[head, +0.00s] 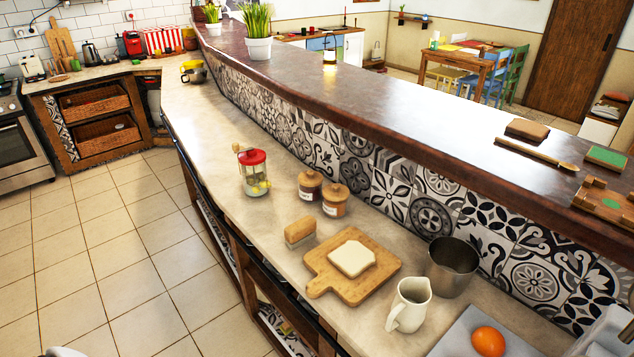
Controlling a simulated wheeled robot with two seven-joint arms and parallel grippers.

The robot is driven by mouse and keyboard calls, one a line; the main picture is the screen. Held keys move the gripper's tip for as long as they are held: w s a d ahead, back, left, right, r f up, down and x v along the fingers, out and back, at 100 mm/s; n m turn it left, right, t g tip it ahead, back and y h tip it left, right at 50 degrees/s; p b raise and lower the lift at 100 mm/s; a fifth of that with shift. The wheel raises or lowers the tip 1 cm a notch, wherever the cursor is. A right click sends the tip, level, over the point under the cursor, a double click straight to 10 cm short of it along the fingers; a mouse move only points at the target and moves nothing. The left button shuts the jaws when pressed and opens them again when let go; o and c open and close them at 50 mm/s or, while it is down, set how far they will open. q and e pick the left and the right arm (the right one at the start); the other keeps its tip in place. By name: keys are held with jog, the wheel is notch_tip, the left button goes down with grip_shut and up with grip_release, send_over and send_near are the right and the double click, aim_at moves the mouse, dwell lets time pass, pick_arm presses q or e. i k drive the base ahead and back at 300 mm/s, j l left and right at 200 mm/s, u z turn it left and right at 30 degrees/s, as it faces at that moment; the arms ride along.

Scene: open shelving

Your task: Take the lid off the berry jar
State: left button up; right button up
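Two small jars with wooden lids stand side by side on the lower counter, near the tiled wall. The left jar (310,186) looks dark reddish brown. The right jar (335,200) looks more orange-brown. Both have pale labels that are too small to read, so I cannot tell for sure which is the berry jar. Both lids are on. No fingers of my left or right gripper show in the head view.
A red-lidded glass jar with a crank (253,173) stands left of the jars. A wooden brush (300,231), cutting board (375,286) with bread (352,258), white pitcher (409,305) and metal pot (452,266) stand nearer. The raised bar top (420,125) runs behind.

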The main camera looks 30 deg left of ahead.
aim_at(310, 177)
jog(key=j+z, duration=0.3)
jog(key=j, duration=0.5)
jog(key=j+z, duration=0.3)
jog(key=j, duration=0.55)
